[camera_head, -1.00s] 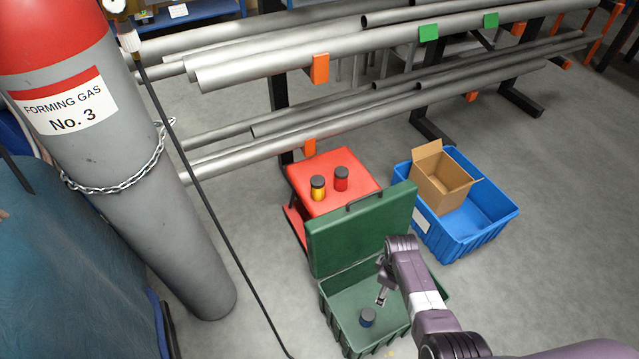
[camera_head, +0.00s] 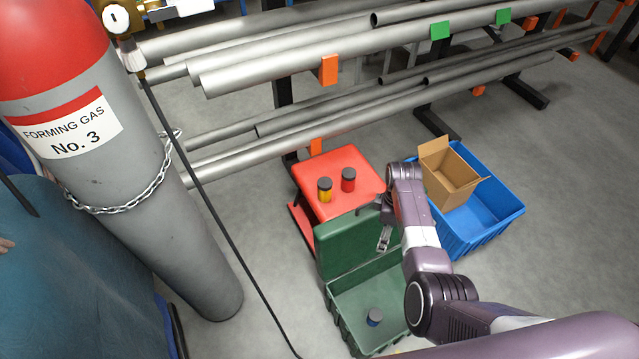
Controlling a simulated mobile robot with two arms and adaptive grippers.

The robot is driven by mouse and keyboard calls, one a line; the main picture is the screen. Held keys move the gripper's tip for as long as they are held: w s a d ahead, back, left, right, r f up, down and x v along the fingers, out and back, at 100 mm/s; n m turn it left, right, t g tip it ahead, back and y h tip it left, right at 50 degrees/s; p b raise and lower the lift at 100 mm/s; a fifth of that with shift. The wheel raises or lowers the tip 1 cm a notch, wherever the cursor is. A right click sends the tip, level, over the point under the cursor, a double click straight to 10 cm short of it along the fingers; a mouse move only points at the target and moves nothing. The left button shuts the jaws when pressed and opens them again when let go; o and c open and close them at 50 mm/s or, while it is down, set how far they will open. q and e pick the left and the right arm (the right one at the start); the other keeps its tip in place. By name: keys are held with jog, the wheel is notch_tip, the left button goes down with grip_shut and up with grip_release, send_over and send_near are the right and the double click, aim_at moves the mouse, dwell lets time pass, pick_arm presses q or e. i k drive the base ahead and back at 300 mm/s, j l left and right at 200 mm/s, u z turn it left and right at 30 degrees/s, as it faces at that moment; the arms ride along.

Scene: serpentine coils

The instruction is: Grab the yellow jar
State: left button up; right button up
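The yellow jar (camera_head: 325,190) has a dark lid and stands upright on the left part of a red stool-like surface (camera_head: 340,164). A red jar (camera_head: 348,180) with a dark lid stands just to its right. My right gripper (camera_head: 383,241) is to the right of and nearer than the yellow jar, in front of the raised lid of a green box. It is apart from the yellow jar. Its fingers are small and partly covered by my arm, so I cannot tell whether they are open or shut. My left gripper is not in view.
A blue bin (camera_head: 485,235) holds a cardboard box (camera_head: 449,180). Metal pipes (camera_head: 280,150) run behind. A gas cylinder (camera_head: 150,215) stands left.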

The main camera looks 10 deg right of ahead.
aim_at(325, 184)
jog(key=i+j, duration=0.2)
jog(key=i, duration=0.2)
jog(key=i+j, duration=0.2)
jog(key=i, duration=0.2)
jog(key=i+j, duration=0.2)
jog(key=i, duration=0.15)
